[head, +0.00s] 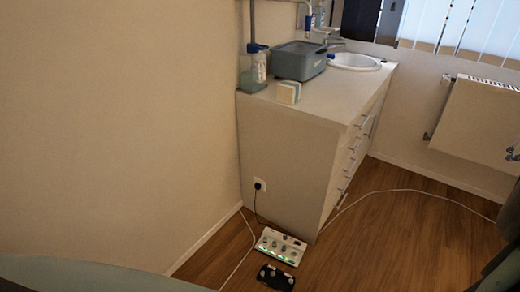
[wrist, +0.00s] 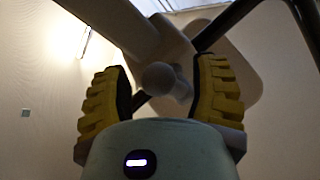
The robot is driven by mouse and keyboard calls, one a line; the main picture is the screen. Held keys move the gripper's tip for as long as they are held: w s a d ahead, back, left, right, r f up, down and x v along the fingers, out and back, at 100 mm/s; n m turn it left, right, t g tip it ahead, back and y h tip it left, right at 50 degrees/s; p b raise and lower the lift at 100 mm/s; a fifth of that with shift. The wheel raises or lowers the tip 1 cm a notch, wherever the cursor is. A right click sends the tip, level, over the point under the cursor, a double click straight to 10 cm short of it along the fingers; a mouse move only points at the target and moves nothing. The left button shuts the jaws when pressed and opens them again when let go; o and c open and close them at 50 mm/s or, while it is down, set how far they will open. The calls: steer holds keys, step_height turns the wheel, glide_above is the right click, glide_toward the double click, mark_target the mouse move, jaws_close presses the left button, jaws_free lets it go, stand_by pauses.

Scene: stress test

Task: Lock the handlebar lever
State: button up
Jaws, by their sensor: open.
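In the wrist view, my gripper (wrist: 163,68) has its two yellow ribbed fingers wide apart. A light grey rounded knob (wrist: 158,78), seemingly the end of the lever, shows between them. Gaps show on both sides of the knob; I cannot tell how deep it sits between the fingers. Behind it are a broad pale bar (wrist: 110,25) at upper left, a dark tube (wrist: 225,22) at upper right and a beige panel (wrist: 238,65). Whether the lever is locked cannot be told. The head view shows neither the lever nor my gripper.
In the head view, a white cabinet (head: 285,150) with a sink (head: 353,62) and a grey box (head: 299,60) stands against the wall. A radiator (head: 478,121) hangs at right. A white device (head: 280,246), a black device (head: 275,278) and cables lie on the wooden floor (head: 385,235).

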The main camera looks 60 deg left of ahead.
steer(key=v, duration=1.2)
